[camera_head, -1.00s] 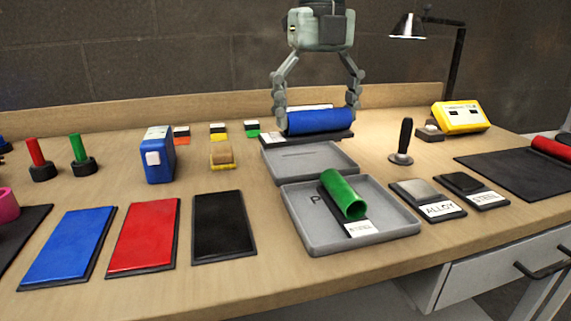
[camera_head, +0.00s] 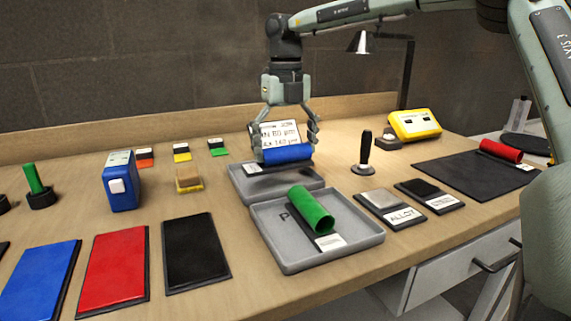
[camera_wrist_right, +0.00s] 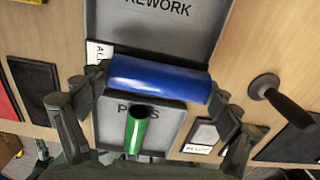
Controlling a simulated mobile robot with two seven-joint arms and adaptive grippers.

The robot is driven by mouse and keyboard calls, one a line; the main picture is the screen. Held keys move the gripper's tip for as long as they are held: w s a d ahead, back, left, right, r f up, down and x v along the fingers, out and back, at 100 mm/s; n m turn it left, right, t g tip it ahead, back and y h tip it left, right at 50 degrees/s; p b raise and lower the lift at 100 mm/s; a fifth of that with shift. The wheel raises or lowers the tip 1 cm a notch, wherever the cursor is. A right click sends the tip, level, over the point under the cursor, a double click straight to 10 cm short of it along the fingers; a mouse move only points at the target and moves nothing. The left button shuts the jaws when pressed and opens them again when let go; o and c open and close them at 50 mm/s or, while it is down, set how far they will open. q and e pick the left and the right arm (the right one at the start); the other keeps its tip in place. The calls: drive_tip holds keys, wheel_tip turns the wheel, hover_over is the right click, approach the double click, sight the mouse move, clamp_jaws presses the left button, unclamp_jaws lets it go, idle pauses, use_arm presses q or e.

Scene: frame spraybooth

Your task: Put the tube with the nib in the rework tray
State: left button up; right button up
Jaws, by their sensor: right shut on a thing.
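My right gripper (camera_head: 289,146) is shut on a blue tube (camera_head: 288,154), one finger at each end. The tube lies level, just above or on a black base at the back of the grey rework tray (camera_head: 238,183); I cannot tell if they touch. In the right wrist view the blue tube (camera_wrist_right: 158,79) spans between my fingers, with the tray marked REWORK (camera_wrist_right: 112,22) beyond it. A green tube (camera_head: 311,208) lies in the front grey tray (camera_head: 287,262), marked PASS in part. No nib can be made out on either tube. My left gripper is out of view.
A white card with limits (camera_head: 280,134) stands behind the blue tube. A black-handled tool (camera_head: 365,152) stands to the right, near a yellow device (camera_head: 414,124). A red tube (camera_head: 501,150) lies on a black mat (camera_head: 455,168). Blue, red and black pads lie front left.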

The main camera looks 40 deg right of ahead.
sight(286, 167)
drive_tip(key=shift+f, duration=1.95)
drive_tip(key=shift+f, duration=0.1)
drive_tip(key=shift+f, duration=0.1)
drive_tip(key=o, duration=1)
wheel_tip(286, 167, up, 12)
drive_tip(key=shift+r, duration=0.2)
